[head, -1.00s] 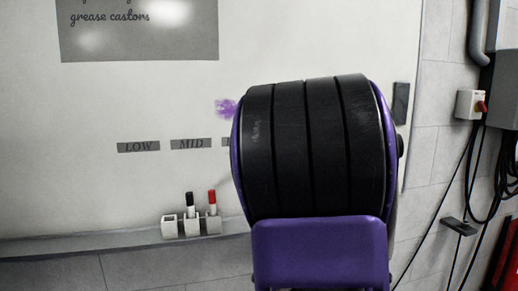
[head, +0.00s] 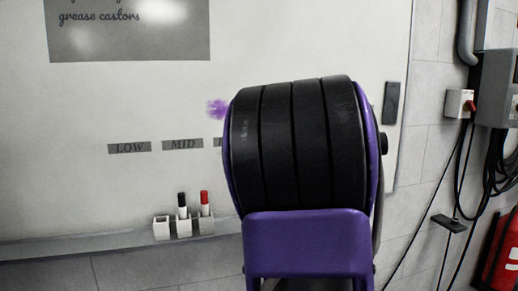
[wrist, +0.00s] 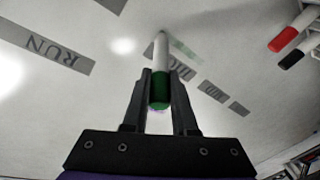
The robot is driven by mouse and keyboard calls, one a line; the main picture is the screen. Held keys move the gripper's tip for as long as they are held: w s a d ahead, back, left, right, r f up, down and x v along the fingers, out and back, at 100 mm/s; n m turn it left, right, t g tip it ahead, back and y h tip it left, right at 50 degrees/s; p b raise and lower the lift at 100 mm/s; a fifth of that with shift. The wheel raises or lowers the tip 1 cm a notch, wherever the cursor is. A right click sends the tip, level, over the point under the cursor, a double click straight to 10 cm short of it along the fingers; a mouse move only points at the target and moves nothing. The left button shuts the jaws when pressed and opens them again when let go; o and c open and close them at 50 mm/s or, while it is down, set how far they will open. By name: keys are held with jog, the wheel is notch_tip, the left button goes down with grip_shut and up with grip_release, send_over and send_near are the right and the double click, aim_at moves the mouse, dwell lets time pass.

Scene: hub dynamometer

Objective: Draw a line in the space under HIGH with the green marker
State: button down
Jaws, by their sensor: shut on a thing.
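In the wrist view my gripper (wrist: 160,98) is shut on the green marker (wrist: 159,83), around its green end. The marker's white body points away from me toward the whiteboard (wrist: 110,65); I cannot tell whether its far end touches. A pale green streak (wrist: 186,49) shows on the board beside that end. The label HIGH (wrist: 178,69), upside down here, is partly hidden by the marker and a finger. MID (wrist: 213,92) and LOW (wrist: 239,109) follow to the right. In the head view LOW (head: 130,148) and MID (head: 182,145) are readable; my arm hides HIGH and my gripper.
A white holder (head: 162,228) with an empty left slot carries a black-capped marker (head: 182,207) and a red-capped marker (head: 205,204). The label RUN (wrist: 57,55) is at left in the wrist view. A switch box with cables (head: 497,85) is at right.

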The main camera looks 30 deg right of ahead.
jog(key=shift+a, duration=0.1)
jog(key=shift+w+a, duration=0.15)
jog(key=shift+a, duration=0.45)
jog(key=shift+a, duration=0.15)
jog(key=shift+w+a, duration=0.25)
jog(key=shift+a, duration=0.2)
jog(key=shift+b, duration=0.3)
jog(key=shift+w+a, duration=0.2)
jog(key=shift+a, duration=0.5)
jog(key=shift+a, duration=0.1)
jog(key=shift+w+a+b, duration=0.1)
jog(key=shift+a+b, duration=0.25)
jog(key=shift+a, duration=0.2)
jog(key=shift+w+a, duration=0.1)
jog(key=shift+a, duration=0.05)
